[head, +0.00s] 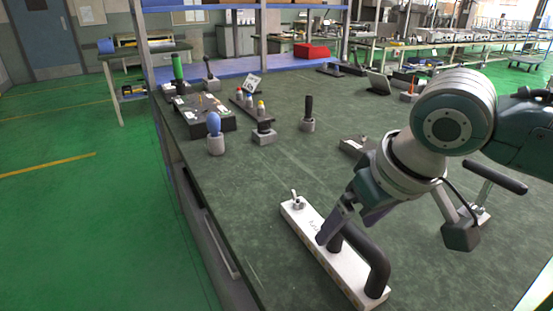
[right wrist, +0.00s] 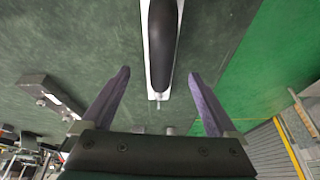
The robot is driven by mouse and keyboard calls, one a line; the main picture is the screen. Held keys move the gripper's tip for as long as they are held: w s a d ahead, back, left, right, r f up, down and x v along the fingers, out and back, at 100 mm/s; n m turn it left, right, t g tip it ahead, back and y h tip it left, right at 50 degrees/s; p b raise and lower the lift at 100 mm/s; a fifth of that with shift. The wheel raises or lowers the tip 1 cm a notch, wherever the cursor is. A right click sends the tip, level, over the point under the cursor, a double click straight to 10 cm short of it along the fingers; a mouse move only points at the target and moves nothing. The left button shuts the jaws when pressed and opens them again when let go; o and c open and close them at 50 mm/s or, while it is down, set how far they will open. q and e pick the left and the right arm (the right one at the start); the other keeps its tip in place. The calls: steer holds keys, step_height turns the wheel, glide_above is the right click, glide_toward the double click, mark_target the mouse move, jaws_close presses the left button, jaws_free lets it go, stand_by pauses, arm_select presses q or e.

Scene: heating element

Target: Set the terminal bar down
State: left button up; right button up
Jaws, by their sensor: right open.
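The terminal bar, a long white bar (head: 300,222) with a black arched handle (head: 378,262), lies flat on the green bench top near its front edge. A small metal fitting stands at its far end. My right gripper (head: 352,220) is above the bar, beside the handle, and looks empty. In the right wrist view my right gripper (right wrist: 159,76) has its two purple-grey fingers spread wide. The black handle (right wrist: 165,45) lies between their lines with a gap on each side. My left gripper is in neither view.
A dark box with small parts (head: 203,122), a blue-handled tool (head: 215,135) and several other handled tools stand at the back left of the bench. A dark metal block (head: 354,146) lies behind my right gripper. The bench middle is mostly clear.

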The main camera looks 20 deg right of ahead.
steer(key=p+v, duration=0.1)
steer(key=v, duration=0.4)
steer(key=shift+r, duration=0.2)
